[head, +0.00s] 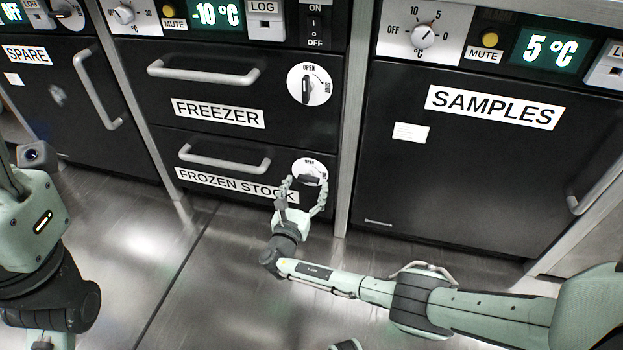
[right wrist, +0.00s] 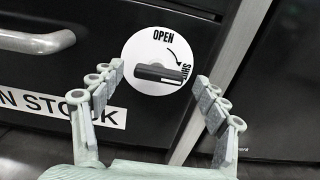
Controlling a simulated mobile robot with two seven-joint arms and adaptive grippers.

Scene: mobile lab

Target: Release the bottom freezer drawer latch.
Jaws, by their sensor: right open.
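The bottom freezer drawer (head: 240,180) is black and carries a FROZEN STOCK label (head: 222,184) and a bar handle (head: 225,161). Its latch is a dark knob on a white round dial (head: 309,170) at the drawer's upper right. In the right wrist view the latch knob (right wrist: 160,73) lies roughly horizontal, under the word OPEN and a curved arrow. My right gripper (head: 304,182) is open in front of the dial. In the wrist view its fingertips (right wrist: 158,75) stand either side of the knob, with no contact visible. The fingers partly hide the dial in the head view.
The upper FREEZER drawer (head: 230,90) has its own latch dial (head: 310,84), with the knob upright. A SPARE unit (head: 85,110) stands at left and a SAMPLES unit (head: 460,160) at right, both closed. The metal floor (head: 200,260) in front is clear.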

